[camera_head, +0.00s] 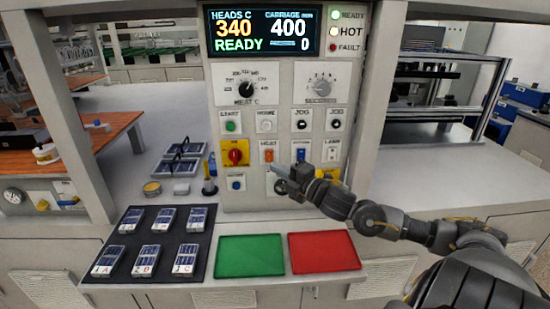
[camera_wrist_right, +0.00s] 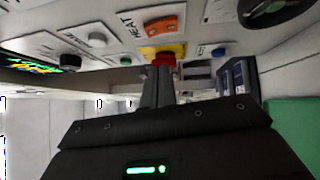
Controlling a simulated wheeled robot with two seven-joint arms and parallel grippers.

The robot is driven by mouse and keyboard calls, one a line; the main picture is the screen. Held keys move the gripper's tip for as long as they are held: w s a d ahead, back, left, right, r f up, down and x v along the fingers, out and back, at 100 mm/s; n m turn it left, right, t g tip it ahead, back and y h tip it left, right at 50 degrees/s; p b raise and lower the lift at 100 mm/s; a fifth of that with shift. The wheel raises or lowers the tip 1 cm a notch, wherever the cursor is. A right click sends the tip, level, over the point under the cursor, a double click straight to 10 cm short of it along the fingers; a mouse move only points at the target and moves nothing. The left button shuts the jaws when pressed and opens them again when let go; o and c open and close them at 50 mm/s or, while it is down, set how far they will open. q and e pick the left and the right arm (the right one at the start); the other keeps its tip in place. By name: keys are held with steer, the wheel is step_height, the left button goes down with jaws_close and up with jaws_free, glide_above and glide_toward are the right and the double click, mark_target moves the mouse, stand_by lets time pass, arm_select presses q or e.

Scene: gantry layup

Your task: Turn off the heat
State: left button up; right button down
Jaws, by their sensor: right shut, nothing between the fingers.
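The orange HEAT rocker switch (camera_head: 268,153) sits on a white plate low on the control panel; it also shows in the right wrist view (camera_wrist_right: 160,26). Which way it is tipped I cannot tell. My right gripper (camera_head: 280,178) is shut and empty, just below and right of the HEAT switch, apart from it as far as I can see. In the wrist view its fingertips (camera_wrist_right: 158,74) overlap the red knob (camera_wrist_right: 164,59) on its yellow plate. The display (camera_head: 263,31) reads heads 340, carriage 400, READY. My left gripper is not in view.
Above are the HEAT C dial (camera_head: 245,88) and buttons. Below lie a green tray (camera_head: 250,256), a red tray (camera_head: 324,252) and a black mat (camera_head: 128,255) with several labelled parts.

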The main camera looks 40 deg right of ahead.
mark_target(269, 157)
steer(key=w, duration=0.1)
steer(key=w+d+p, duration=0.1)
steer(key=w, duration=0.1)
steer(key=w+d+p, duration=0.1)
steer(key=shift+w+d+r, duration=0.1)
steer(key=shift+w+r, duration=0.05)
steer(key=shift+r, duration=0.2)
